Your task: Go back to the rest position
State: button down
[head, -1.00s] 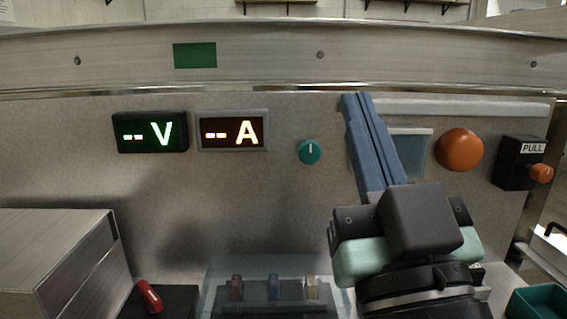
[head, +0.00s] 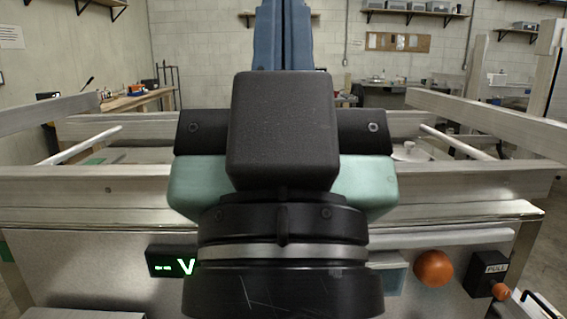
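My gripper (head: 283,30) is raised in the middle of the head view, seen from behind. Its blue fingers point up and away, above the trailer's top rail. The black wrist housing hides most of the fingers, and the tips run to the top edge, so the gap between them does not show clearly. No object shows at the fingers.
Below is a grey panel (head: 80,265) with a green-lit V display (head: 172,262), an orange button (head: 434,268) and a black PULL box (head: 485,272). Aluminium rails (head: 480,182) cross in front. Behind are a wooden workbench (head: 137,101) and wall shelves (head: 413,12).

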notch_tip(320, 180, up, 18)
jog(key=p, duration=1.6)
jog(key=shift+r, duration=0.25)
